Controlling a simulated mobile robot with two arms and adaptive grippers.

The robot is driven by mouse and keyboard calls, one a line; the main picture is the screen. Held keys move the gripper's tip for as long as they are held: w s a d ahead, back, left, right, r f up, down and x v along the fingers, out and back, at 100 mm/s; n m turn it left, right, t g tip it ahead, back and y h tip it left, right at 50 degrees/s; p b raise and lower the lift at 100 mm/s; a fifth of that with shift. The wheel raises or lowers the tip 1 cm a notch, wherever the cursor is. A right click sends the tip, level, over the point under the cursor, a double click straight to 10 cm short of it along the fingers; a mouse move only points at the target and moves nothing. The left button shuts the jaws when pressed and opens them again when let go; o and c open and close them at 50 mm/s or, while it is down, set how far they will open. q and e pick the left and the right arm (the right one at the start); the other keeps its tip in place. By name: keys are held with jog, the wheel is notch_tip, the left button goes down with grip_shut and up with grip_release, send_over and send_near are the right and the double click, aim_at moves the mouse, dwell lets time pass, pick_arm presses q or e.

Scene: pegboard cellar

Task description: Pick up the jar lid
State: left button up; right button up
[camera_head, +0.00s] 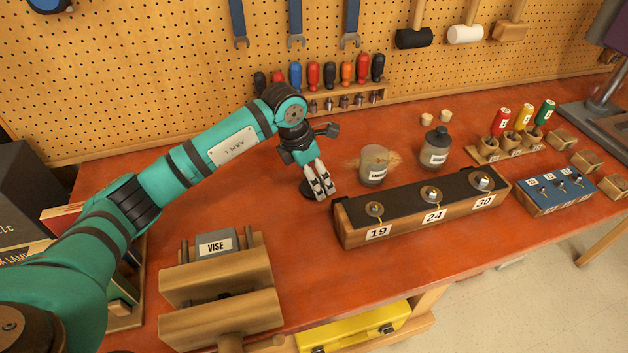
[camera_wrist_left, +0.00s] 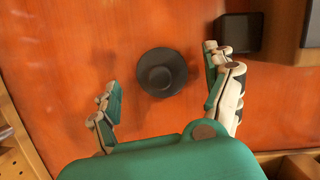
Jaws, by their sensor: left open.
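The jar lid is a dark, round piece lying flat on the orange-red bench. In the head view the jar lid (camera_head: 308,190) is partly hidden behind my left gripper (camera_head: 322,185), which points down over it. In the left wrist view the jar lid (camera_wrist_left: 161,73) sits between and beyond the two fingertips of my left gripper (camera_wrist_left: 160,72), clear of both. The left gripper is open and empty. A glass jar (camera_head: 373,165) without a lid stands to the right of the gripper. My right gripper is not in view.
A wooden block with dark top and labels 19, 24, 30 (camera_head: 388,231) stands close to the right. A vise (camera_head: 218,280) is at the front left. A capped jar (camera_head: 436,148) stands farther right. A screwdriver rack (camera_head: 335,104) lines the pegboard behind.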

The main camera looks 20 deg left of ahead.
pick_arm(q)
jog(key=shift+x, duration=0.85)
jog(key=shift+a, duration=0.1)
jog(key=shift+c, duration=0.4)
jog(key=c, duration=1)
jog(key=shift+c, duration=0.2)
jog(key=shift+r, duration=0.1)
